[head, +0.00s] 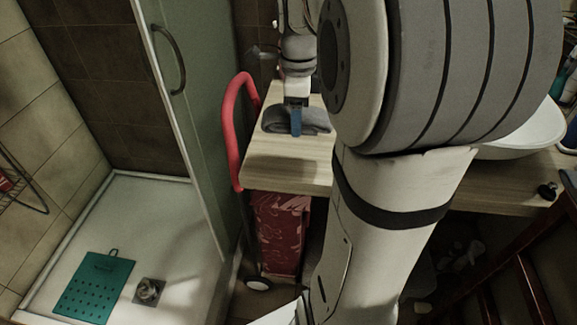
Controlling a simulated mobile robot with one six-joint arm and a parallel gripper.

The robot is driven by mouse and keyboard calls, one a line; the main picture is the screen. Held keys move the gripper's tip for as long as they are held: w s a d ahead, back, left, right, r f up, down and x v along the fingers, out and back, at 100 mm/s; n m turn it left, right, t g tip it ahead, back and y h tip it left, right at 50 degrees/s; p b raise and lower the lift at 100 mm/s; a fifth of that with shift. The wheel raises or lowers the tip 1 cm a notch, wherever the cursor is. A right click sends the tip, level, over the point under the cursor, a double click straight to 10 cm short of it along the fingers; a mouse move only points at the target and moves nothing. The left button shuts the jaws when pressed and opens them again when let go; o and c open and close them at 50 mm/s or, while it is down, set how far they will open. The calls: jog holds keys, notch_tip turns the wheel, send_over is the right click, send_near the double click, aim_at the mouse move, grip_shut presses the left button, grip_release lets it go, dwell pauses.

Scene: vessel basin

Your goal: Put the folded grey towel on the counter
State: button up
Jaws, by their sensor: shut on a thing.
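The folded grey towel (316,119) is at the left part of the wooden counter (290,165), near the counter's back left edge. My gripper (296,130) points down at the towel, with a blue fingertip against its near side. The gripper is shut on the towel. The towel seems to be at the counter surface, but I cannot tell whether it rests fully on it. My own arm hides the towel's right side and the middle of the counter.
A white basin (525,135) stands on the counter at the right. A red-handled trolley (232,120) stands against the counter's left edge. A shower with a glass door (185,100) is at the left, with a green mat (95,287) on its floor. The counter's front left is bare.

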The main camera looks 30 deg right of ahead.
aim_at(297, 159)
jog(key=shift+s+d+f+m, duration=0.1)
jog(key=shift+f+m, duration=0.05)
jog(key=shift+m, duration=0.15)
notch_tip(297, 159, down, 10)
jog(key=shift+r+b, duration=0.25)
jog(key=shift+b, duration=0.7)
jog(key=shift+f, duration=0.15)
jog(key=o, duration=1)
jog(key=shift+c, duration=0.2)
